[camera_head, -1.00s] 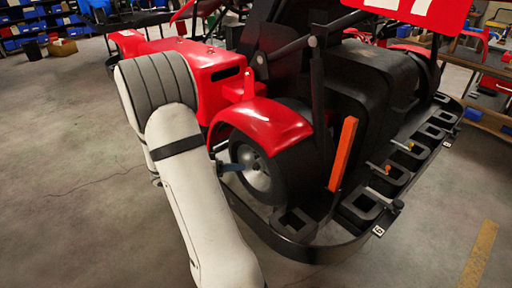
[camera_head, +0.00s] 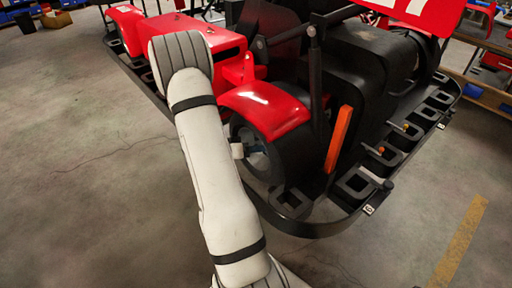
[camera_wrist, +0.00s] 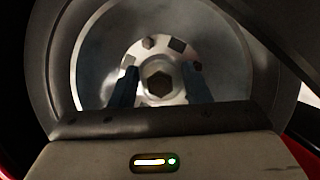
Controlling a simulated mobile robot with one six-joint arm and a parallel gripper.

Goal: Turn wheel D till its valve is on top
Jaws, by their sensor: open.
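A kart wheel (camera_head: 291,158) with a black tyre and grey rim sits under the red fender in the head view. No letter marking it as D is visible. In the wrist view its rim (camera_wrist: 92,55) fills the frame, with a hub (camera_wrist: 158,62) and dark hex nut at the centre. My gripper (camera_wrist: 157,84) is open in the wrist view, its two dark blue fingers spread on either side of the nut and overlapping the hub. I cannot tell whether they touch it. In the head view my arm partly covers the wheel. I cannot make out the valve.
The red and black kart (camera_head: 270,106) stands on a dark frame (camera_head: 305,230) with black brackets along its edge. An orange upright bar (camera_head: 339,138) stands right of the wheel. Small label plates on the frame are too small to read.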

